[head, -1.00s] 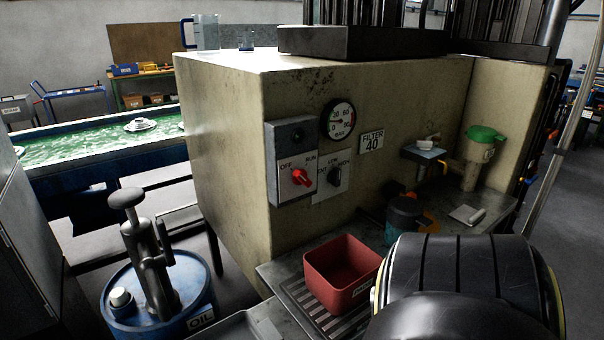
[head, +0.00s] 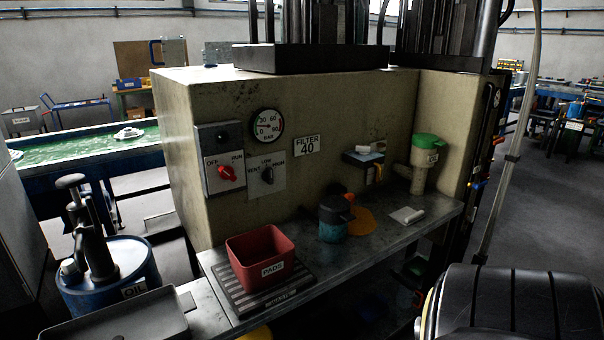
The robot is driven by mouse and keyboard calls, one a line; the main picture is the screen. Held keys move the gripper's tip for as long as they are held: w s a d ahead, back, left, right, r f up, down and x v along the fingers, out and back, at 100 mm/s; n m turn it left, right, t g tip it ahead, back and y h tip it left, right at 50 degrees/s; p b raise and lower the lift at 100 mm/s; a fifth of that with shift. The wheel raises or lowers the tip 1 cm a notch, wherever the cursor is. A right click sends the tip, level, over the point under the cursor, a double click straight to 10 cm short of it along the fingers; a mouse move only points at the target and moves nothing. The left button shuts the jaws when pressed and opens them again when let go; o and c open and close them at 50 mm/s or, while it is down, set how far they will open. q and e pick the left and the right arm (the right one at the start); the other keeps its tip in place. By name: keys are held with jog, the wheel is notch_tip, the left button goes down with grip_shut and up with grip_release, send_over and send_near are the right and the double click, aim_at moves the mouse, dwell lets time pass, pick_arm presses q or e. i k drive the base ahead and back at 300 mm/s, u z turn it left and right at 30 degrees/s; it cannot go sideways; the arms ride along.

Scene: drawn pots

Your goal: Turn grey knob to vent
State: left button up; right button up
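The grey knob (head: 267,175) sits on a light plate (head: 266,187) marked VENT, LOW and HIGH, on the front of the beige machine cabinet (head: 330,110). Its dark pointer is small, and I cannot tell exactly which mark it points to. A red knob (head: 227,173) on a grey box marked OFF and RUN is just left of it. A round gauge marked BAR (head: 269,125) is above the grey knob. Neither of my grippers is in the head view, and nothing touches the grey knob.
A blue OIL drum (head: 108,280) stands at left.

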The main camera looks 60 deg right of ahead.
aim_at(267, 176)
jog(key=z, duration=0.85)
jog(key=i, duration=0.35)
jog(key=z, duration=0.05)
